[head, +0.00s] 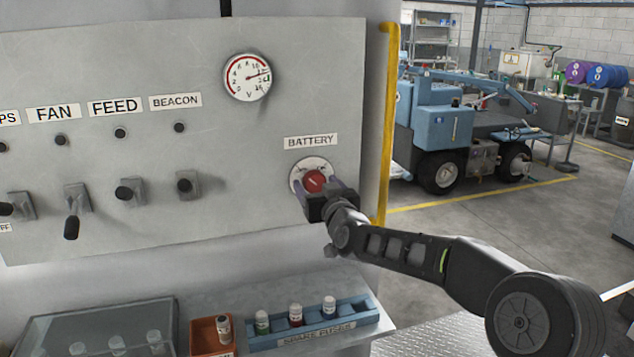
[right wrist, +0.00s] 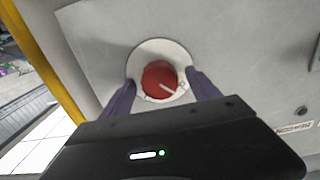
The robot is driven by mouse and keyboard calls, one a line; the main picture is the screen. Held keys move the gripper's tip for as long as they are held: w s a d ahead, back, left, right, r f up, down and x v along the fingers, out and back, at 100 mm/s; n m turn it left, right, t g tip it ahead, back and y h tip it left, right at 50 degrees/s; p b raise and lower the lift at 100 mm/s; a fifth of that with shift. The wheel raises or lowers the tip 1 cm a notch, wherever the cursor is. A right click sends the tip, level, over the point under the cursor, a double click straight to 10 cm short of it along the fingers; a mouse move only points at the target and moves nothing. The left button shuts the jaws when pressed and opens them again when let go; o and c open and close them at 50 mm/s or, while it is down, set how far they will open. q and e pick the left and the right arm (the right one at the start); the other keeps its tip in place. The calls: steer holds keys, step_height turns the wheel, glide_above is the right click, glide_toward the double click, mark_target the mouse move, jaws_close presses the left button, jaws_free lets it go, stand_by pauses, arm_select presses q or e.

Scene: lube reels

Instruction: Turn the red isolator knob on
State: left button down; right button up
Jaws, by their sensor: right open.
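The red isolator knob (head: 315,181) sits on a round pale plate (head: 298,172) under the BATTERY label (head: 310,141) on the grey panel. In the right wrist view the red knob (right wrist: 160,80) has a white pointer line slanting toward its lower right. My right gripper (head: 322,190) is at the knob, its jaws open. In the right wrist view its two purple-grey fingers (right wrist: 162,92) stand one on each side of the knob, apart from it as far as I can see. My left gripper is not in view.
A round voltage gauge (head: 247,77) is above the label. Several black toggle switches (head: 76,205) line the panel's left. Below are a blue fuse rack (head: 350,318) and an orange bin (head: 202,338). A yellow rail (head: 387,120) edges the panel's right side.

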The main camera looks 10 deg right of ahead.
steer(key=shift+w, duration=0.1)
steer(key=shift+c, duration=0.5)
steer(key=c, duration=1.3)
steer(key=shift+o, duration=0.2)
steer(key=shift+f, duration=0.1)
steer(key=m+b, duration=0.2)
steer(key=b, duration=0.1)
steer(key=shift+f+m, duration=0.15)
steer(key=shift+m, duration=0.25)
steer(key=m+b, duration=0.6)
steer(key=m, duration=0.3)
steer(key=shift+m, duration=0.4)
steer(key=m+b, duration=0.2)
steer(key=m, duration=0.3)
steer(key=shift+r, duration=0.2)
steer(key=shift+m, duration=0.3)
